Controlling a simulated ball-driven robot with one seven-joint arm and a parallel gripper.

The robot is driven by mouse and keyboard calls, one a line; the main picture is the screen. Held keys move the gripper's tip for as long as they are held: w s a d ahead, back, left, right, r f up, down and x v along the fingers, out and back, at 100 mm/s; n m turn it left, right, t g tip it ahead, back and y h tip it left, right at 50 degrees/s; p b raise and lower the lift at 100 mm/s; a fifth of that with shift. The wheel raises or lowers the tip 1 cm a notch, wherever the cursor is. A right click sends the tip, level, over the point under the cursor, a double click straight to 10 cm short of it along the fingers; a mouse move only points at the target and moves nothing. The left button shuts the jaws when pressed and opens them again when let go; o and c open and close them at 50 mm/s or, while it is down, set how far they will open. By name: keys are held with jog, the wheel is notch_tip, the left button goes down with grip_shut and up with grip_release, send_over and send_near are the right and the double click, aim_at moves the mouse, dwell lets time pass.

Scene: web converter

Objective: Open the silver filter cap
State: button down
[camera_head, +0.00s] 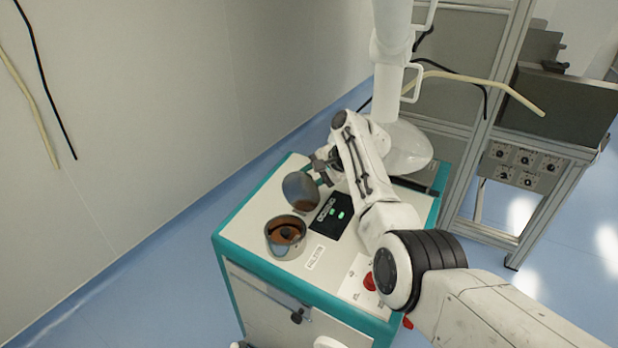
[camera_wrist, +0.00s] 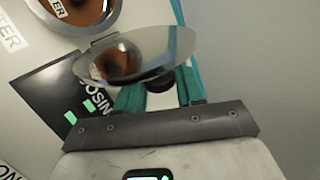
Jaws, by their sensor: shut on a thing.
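The silver filter cap (camera_head: 301,191) stands raised and tilted up beside the round filter opening (camera_head: 285,237), whose brown inside shows. In the wrist view the cap (camera_wrist: 150,52) is a shiny disc seen at a slant, reflecting brown, with the open filter ring (camera_wrist: 82,12) beyond it. My gripper (camera_head: 324,168) is at the back of the cap. In the wrist view its teal fingers (camera_wrist: 160,88) stand on both sides of a dark knob on the cap and are shut on it. The exact finger contact is partly hidden.
The filter sits on a white cabinet top with a teal edge (camera_head: 250,213). A black panel with green lights (camera_head: 332,214) lies close to the cap. A red button (camera_head: 369,281) is near the front. A metal frame with knobs (camera_head: 520,160) stands right; a wall is left.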

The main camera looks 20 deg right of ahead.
dwell(0.4)
jog(key=c, duration=0.8)
grip_release()
jog(key=shift+w+f, duration=0.1)
jog(key=v, duration=1.1)
jog(key=shift+w, duration=0.15)
